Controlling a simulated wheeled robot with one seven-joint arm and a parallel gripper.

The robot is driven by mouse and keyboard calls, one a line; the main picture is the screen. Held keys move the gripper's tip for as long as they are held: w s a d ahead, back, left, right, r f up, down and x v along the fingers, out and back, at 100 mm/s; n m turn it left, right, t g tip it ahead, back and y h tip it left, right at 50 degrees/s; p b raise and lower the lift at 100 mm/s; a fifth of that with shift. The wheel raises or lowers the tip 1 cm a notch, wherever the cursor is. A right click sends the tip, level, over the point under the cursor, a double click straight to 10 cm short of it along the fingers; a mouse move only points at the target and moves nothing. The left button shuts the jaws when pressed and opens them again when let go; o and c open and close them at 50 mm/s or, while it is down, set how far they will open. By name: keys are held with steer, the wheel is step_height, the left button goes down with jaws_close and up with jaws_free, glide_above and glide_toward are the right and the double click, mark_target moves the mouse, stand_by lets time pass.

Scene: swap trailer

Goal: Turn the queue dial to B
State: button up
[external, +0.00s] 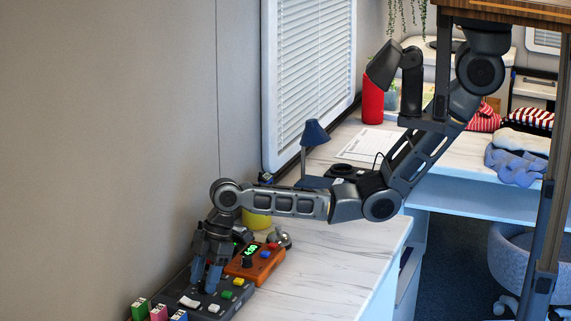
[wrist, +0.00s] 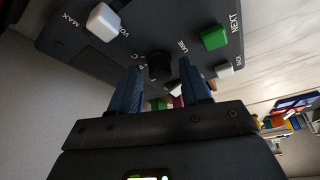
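The queue dial (wrist: 159,66) is a black knob on a dark console (wrist: 85,55). It is labelled LANE, with small letters beside it that are partly hidden. I cannot read which letter it points at. My gripper (wrist: 161,73) is open, its two blue fingers on either side of the dial, with visible gaps. In the external view the gripper (external: 206,280) points down over the console (external: 235,297) and hides the dial there. Whether the fingertips reach down around the knob is unclear.
The console also carries a white volume slider (wrist: 103,22), a green NEXT button (wrist: 214,37) and a white BACK button (wrist: 223,69). An orange device (external: 240,270), a bell (external: 280,239) and a yellow container (external: 256,219) stand behind it. The counter right of them is clear.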

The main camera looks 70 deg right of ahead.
mark_target(228, 282)
steer(key=shift+o, duration=0.4)
steer(key=v, duration=0.7)
steer(key=shift+r, duration=0.35)
steer(key=shift+d, duration=0.1)
